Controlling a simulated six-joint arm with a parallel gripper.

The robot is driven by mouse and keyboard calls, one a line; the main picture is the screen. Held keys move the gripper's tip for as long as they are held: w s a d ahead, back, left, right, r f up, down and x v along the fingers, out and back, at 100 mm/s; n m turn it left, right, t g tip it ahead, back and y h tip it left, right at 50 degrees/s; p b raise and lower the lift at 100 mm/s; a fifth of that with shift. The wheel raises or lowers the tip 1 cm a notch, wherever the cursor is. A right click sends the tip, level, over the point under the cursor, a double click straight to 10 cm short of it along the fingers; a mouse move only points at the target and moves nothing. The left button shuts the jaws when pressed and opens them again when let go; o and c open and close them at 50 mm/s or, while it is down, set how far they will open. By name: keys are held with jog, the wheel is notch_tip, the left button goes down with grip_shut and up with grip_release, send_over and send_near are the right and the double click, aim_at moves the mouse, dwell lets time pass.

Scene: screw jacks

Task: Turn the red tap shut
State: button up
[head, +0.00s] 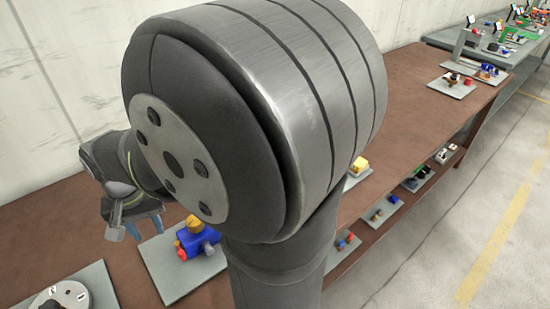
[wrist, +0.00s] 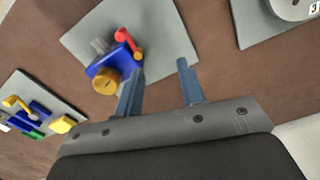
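The red tap handle (wrist: 124,35) sits on a blue body (wrist: 101,66) with a gold round knob (wrist: 106,82) and a clear grey cylinder, fixed on a grey plate (wrist: 160,30). In the head view the blue body (head: 190,245) shows on its plate (head: 160,262), with a small red spot on it. My gripper (wrist: 160,68) is open, its two blue-grey fingers apart with nothing between them. In the wrist view the left finger appears beside the blue body and knob, right of them; whether it touches cannot be told. In the head view my arm hides part of the bench.
Another plate (wrist: 62,95) with blue, yellow and green parts lies left in the wrist view. A plate with a round grey disc (wrist: 290,8) lies upper right. Brown bench (wrist: 205,20) is bare between them. More fixtures stand farther along the bench and on a lower shelf.

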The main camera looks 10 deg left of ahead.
notch_tip(320, 180, up, 10)
jog(key=r, duration=0.1)
notch_tip(320, 180, down, 10)
jog(key=d+f+n, duration=0.1)
jog(key=d+n, duration=0.1)
jog(key=n, duration=1.9)
notch_tip(320, 180, up, 10)
jog(key=w+d+f+m+t, duration=0.2)
jog(key=w+d+m, duration=0.5)
jog(key=d, duration=0.5)
jog(key=w+d+f+m+t, duration=0.1)
jog(key=w+d+m, duration=0.7)
jog(key=w+d, duration=0.3)
jog(key=shift+d+f+t+y, duration=0.35)
jog(key=shift+d+t+y, duration=0.05)
jog(key=shift+d, duration=0.1)
